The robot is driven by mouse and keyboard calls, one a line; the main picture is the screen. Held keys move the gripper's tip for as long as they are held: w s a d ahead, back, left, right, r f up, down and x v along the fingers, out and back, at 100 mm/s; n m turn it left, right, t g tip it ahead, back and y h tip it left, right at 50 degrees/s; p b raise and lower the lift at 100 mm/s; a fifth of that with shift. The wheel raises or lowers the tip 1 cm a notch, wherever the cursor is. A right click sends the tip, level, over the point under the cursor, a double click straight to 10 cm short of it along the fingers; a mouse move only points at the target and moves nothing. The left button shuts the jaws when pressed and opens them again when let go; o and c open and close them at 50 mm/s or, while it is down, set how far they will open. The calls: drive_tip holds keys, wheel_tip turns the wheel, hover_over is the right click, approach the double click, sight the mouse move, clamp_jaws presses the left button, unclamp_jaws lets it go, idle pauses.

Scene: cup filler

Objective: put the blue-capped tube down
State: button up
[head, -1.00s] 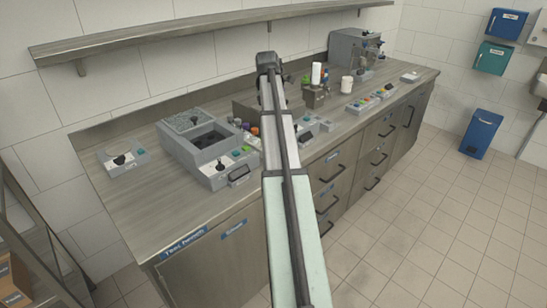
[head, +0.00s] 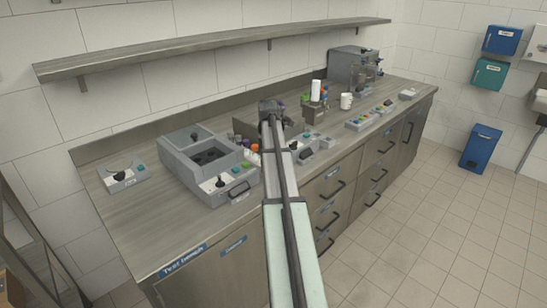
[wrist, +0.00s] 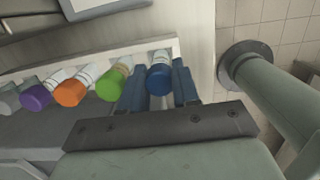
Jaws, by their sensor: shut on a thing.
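The blue-capped tube (wrist: 159,80) is in the wrist view, between the two blue-grey fingers of my gripper (wrist: 160,92). The fingers are shut on it, one on each side. In the head view my gripper (head: 270,108) is over the bench's middle, and the held tube cannot be made out.
Green (wrist: 114,83), orange (wrist: 70,92) and purple (wrist: 36,97) caps stand in line left of the blue one, the green close to a finger. A grey open-topped machine (head: 210,165) stands to the left on the bench. Bare bench top (head: 135,220) lies at the front left.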

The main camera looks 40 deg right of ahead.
drive_tip(key=o, duration=0.8)
drive_tip(key=shift+f, duration=0.15)
drive_tip(key=shift+c, duration=0.2)
wheel_tip(320, 180, up, 12)
drive_tip(key=a, duration=0.1)
drive_tip(key=shift+a, duration=0.2)
